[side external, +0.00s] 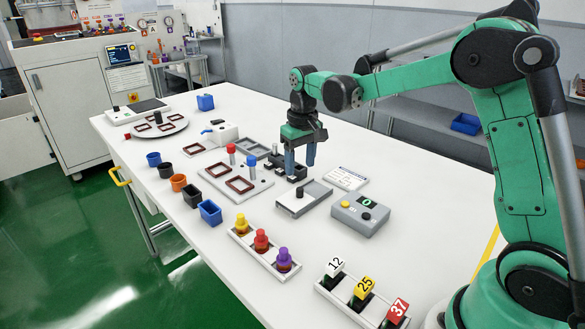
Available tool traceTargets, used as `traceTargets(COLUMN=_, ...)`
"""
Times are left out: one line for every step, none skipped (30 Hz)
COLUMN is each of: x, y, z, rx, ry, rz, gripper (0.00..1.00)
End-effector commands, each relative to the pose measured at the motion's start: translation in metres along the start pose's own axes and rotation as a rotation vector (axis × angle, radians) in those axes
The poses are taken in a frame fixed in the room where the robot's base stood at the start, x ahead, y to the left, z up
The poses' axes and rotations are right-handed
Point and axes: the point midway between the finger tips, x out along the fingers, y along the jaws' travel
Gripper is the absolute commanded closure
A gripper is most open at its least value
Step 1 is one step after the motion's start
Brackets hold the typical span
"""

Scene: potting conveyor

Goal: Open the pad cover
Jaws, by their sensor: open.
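My gripper (300,160) points straight down over the middle of the table, its two blue fingers apart with nothing visible held between them. Just below and in front of it is a low grey case with a flat lid and a small black knob (299,192); this looks like the pad cover, and it lies flat. Part of the grey case shows to the right of the lid (317,190). The fingertips are behind the knob and apart from it in the picture. A dark block (290,171) sits close by the fingertips; whether they touch it cannot be told.
A grey control box (361,215) with a green display stands to the right. A plate with red-framed recesses and red- and blue-topped pegs (236,182) lies left. Colored bottles (261,241) and numbered stamps (362,290) stand in front. The white table (330,245) has clear room between them.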

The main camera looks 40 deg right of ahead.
Motion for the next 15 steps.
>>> traceTargets(x=0.007, y=0.003, z=-0.004, rx=0.006, ry=-0.018, rz=0.000, gripper=0.45)
traceTargets(x=0.010, y=0.005, z=-0.005, rx=0.008, ry=-0.028, rz=-0.001, gripper=0.45)
traceTargets(x=0.013, y=0.006, z=-0.007, rx=0.010, ry=-0.038, rz=-0.001, gripper=0.45)
traceTargets(x=0.015, y=0.006, z=-0.007, rx=0.012, ry=-0.043, rz=-0.001, gripper=0.45)
traceTargets(x=0.017, y=0.007, z=-0.008, rx=0.012, ry=-0.047, rz=-0.001, gripper=0.45)
traceTargets(x=0.020, y=0.007, z=-0.008, rx=0.013, ry=-0.051, rz=-0.001, gripper=0.45)
traceTargets(x=0.023, y=0.007, z=-0.008, rx=0.013, ry=-0.052, rz=-0.002, gripper=0.45)
traceTargets(x=0.026, y=0.007, z=-0.008, rx=0.013, ry=-0.053, rz=-0.002, gripper=0.45)
traceTargets(x=0.032, y=0.007, z=-0.008, rx=0.013, ry=-0.053, rz=-0.002, gripper=0.45)
traceTargets(x=0.036, y=0.007, z=-0.008, rx=0.013, ry=-0.053, rz=-0.002, gripper=0.45)
traceTargets(x=0.040, y=0.007, z=-0.007, rx=0.013, ry=-0.053, rz=-0.002, gripper=0.45)
traceTargets(x=0.046, y=0.007, z=-0.007, rx=0.013, ry=-0.052, rz=-0.001, gripper=0.45)
traceTargets(x=0.051, y=0.007, z=-0.006, rx=0.013, ry=-0.052, rz=-0.001, gripper=0.45)
traceTargets(x=0.055, y=0.007, z=-0.007, rx=0.013, ry=-0.052, rz=-0.001, gripper=0.45)
traceTargets(x=0.060, y=0.007, z=-0.006, rx=0.013, ry=-0.052, rz=-0.001, gripper=0.45)
